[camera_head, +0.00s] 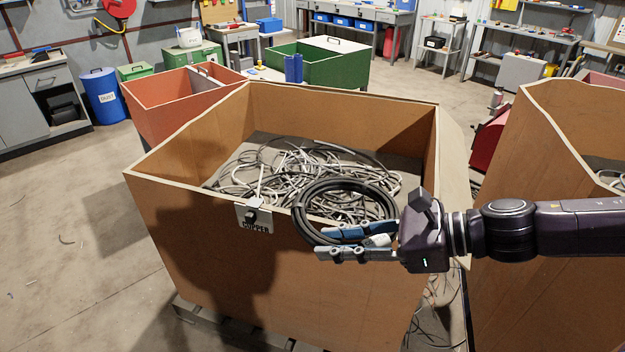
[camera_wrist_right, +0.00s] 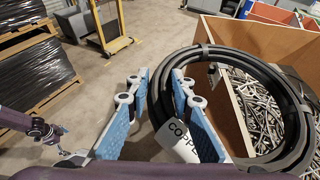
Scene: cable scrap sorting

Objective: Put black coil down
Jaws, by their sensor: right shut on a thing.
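A thick black coil (camera_head: 300,214) hangs at the front wall of a large brown box (camera_head: 215,235) with a COPPER label (camera_head: 254,216). My right gripper (camera_head: 335,242) is at the coil's near lower edge, outside the front wall, and is shut on it. The coil's upper part overlaps the box opening in the head view. In the right wrist view the coil (camera_wrist_right: 297,112) stands large to the right, beside my right gripper's blue finger pads (camera_wrist_right: 160,85). My left gripper (camera_wrist_right: 62,143) shows small at the lower left there; its finger state is unclear.
Tangled grey cable (camera_head: 290,168) lies inside the brown box. Another brown box (camera_head: 545,140) stands to the right. Red (camera_head: 165,115) and green (camera_head: 335,72) bins stand behind. Loose cables lie on the floor at the lower right. The floor at left is mostly clear.

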